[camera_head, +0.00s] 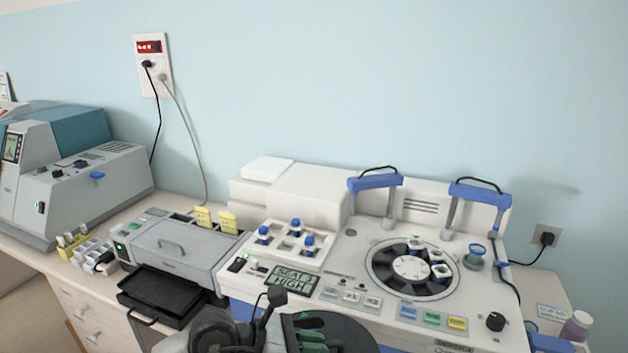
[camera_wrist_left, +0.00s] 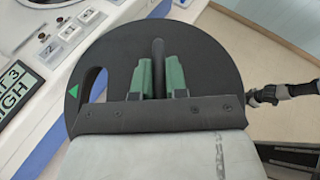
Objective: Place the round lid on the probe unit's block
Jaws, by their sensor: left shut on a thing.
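The round lid (camera_head: 350,338) is a flat dark disc with a green arrow and a slot. My left gripper (camera_head: 312,340) is shut on the lid's upright central fin, at the bottom of the head view. In the left wrist view the green fingers (camera_wrist_left: 160,78) clasp the fin, and the lid (camera_wrist_left: 215,55) spreads around them. The probe unit (camera_head: 370,240) is a white machine with a round dark block (camera_head: 385,284), uncovered, with a pale centre and a few white cups at its right side. The lid is in front of the machine, apart from the block. My right gripper is not identifiable.
Two blue-topped probe arms (camera_head: 375,183) (camera_head: 480,195) stand behind the block. A blue-rimmed cup (camera_head: 476,252) is at its right. Blue-capped bottles (camera_head: 295,225) and a "SEAT 3 HIGH" display (camera_head: 292,281) are at its left. A grey tray device (camera_head: 180,248) stands further left.

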